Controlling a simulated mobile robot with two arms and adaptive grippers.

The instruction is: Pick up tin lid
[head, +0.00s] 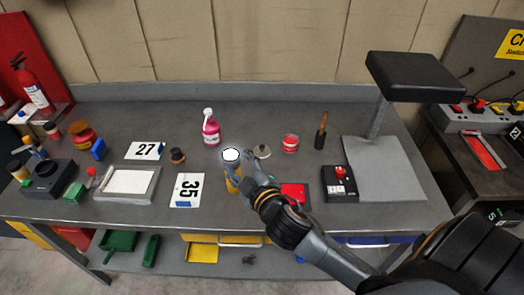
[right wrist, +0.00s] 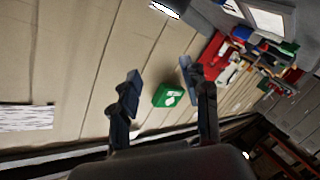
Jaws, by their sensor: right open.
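A small grey lid with a dark knob (head: 262,151), which looks like the tin lid, lies on the grey workbench (head: 330,120) in the head view. My right gripper (head: 240,167) is just left of and nearer than this lid, apart from it in the picture. It is open, with its fingers spread. A yellow can with a white top (head: 231,154) shows beside and behind the fingers, and I cannot tell if they touch it. In the right wrist view the open gripper (right wrist: 160,88) has nothing between its fingertips. My left gripper is not in view.
A pink spray bottle (head: 211,128) stands behind the can. A red tin (head: 290,143) and a wooden-handled tool (head: 321,131) are to the right. Number cards, a tray (head: 127,183) and a red-button box (head: 340,184) are around. A green first-aid box (right wrist: 168,95) shows in the wrist view.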

